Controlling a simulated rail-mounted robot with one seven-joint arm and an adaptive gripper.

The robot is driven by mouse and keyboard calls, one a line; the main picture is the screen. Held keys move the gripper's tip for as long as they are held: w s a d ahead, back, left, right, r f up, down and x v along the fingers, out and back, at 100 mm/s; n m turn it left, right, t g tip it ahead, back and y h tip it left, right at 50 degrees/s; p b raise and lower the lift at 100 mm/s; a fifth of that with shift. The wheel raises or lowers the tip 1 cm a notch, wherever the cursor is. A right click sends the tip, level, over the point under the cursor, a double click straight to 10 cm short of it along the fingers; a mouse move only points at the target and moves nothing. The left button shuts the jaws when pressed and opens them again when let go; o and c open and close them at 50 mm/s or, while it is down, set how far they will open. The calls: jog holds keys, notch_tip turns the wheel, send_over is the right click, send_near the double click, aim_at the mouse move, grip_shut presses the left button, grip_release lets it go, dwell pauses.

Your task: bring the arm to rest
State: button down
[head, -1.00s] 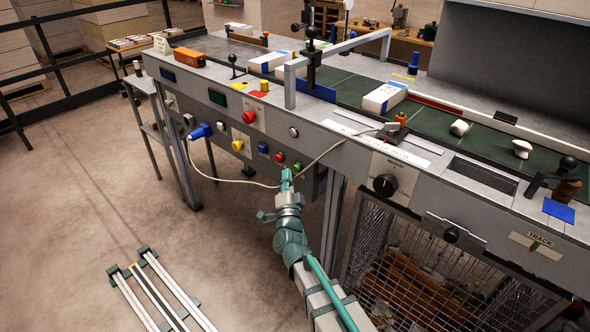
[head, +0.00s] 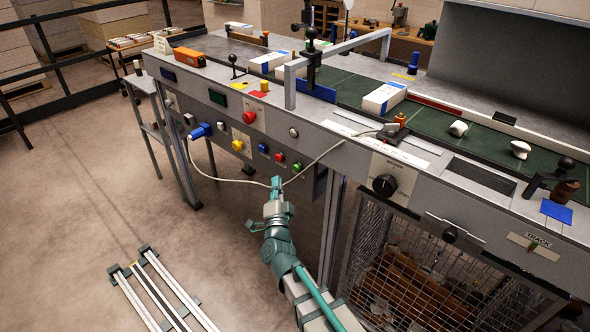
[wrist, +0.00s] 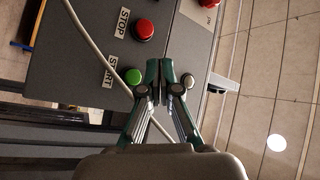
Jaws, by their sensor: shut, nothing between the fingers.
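My gripper (head: 277,186) is shut and empty in front of the machine's front panel, below the row of buttons in the head view. In the wrist view its closed fingertips (wrist: 160,68) point at the panel, apart from the buttons as far as I can tell. The green START button (head: 297,167) lies just up and right of the fingertips in the head view; it also shows in the wrist view (wrist: 133,77). The red STOP button (head: 280,157) sits beside it and shows in the wrist view (wrist: 143,29).
A pale cable (head: 235,181) hangs in a loop from the blue plug (head: 200,131) close behind my gripper. The wire mesh cage (head: 430,270) stands to the right under the machine. Floor rails (head: 160,290) lie at the lower left. The floor between is clear.

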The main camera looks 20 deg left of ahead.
dwell(0.3)
jog(key=s+a+f+n+g+y, duration=0.4)
jog(key=f+n+g, duration=0.3)
jog(key=f, duration=0.4)
jog(key=s+d+f+n+g+h, duration=0.1)
jog(key=s+f+g, duration=0.1)
jog(key=f, duration=0.3)
jog(key=s+d+f+n+g+h, duration=0.1)
jog(key=s+d+f+g, duration=0.1)
jog(key=f, duration=0.3)
jog(key=s+d+f+n+g+h, duration=0.1)
jog(key=s+d+f+g+h, duration=0.2)
jog(key=d+f, duration=0.45)
jog(key=s+d+f+n+g+h, duration=0.1)
jog(key=s+d+f+g+h, duration=0.15)
jog(key=s+d+f, duration=0.45)
jog(key=s+d+f+m+g+h, duration=0.1)
jog(key=s+d+f+g, duration=0.2)
jog(key=s+d, duration=0.5)
jog(key=s+d+f+m+g+h, duration=0.1)
jog(key=s+d+f+g, duration=0.2)
jog(key=s+d, duration=0.6)
jog(key=s+d+f+m+g+h, duration=0.1)
jog(key=s+d+f+g, duration=0.3)
jog(key=s+d, duration=0.4)
jog(key=d+f, duration=0.1)
jog(key=d, duration=0.2)
jog(key=shift+s, duration=0.3)
